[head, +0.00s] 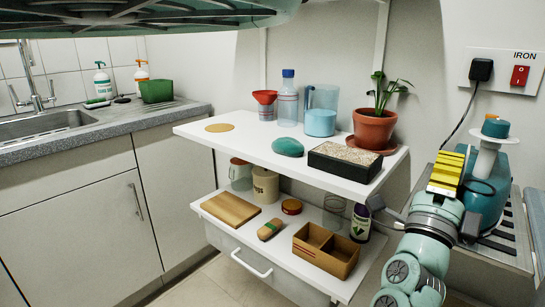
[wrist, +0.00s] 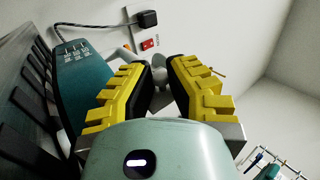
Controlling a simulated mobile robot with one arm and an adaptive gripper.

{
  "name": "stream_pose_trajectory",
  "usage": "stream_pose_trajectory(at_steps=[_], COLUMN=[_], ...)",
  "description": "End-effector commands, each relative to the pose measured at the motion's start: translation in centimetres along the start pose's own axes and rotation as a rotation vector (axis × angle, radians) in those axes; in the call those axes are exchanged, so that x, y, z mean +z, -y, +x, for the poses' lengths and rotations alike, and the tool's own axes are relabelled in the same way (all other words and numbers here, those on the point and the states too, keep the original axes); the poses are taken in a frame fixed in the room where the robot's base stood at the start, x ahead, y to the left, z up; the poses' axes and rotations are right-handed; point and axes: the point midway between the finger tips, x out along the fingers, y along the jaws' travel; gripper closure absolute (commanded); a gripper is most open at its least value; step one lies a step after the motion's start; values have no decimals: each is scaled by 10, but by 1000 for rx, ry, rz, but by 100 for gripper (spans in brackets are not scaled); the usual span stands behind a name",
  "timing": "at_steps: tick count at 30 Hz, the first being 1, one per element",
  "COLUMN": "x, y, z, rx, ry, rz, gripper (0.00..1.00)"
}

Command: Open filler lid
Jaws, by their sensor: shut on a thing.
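A teal appliance (head: 484,198) stands at the right on a ribbed metal surface, with a pale disc and a teal knob on top. A teal body with small markings also shows at the left of the wrist view (wrist: 84,62). My gripper (head: 447,168), with yellow fingers, is close against the left side of the appliance. In the wrist view its dark pads (wrist: 161,75) are closed around a small grey part between them, seemingly the filler lid. The fingers hide most of that part, so its shape and how far it is raised cannot be told.
A wall plate marked IRON (head: 521,73) holds a black plug (head: 481,69) and a red switch; the cord hangs behind the appliance. A potted plant (head: 374,126) and other items stand on the white shelf (head: 220,135) to the left. A box (head: 327,252) sits below.

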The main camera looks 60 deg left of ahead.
Motion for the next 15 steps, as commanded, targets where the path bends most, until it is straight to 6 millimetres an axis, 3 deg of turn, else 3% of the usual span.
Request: stream_pose_trajectory(at_steps=[10,11,15], x=[0,0,0], y=[-1,-1,0], z=[0,0,0], rx=[2,2,1], ry=[1,1,1], rz=[-2,-2,-2], gripper=[100,83,68])
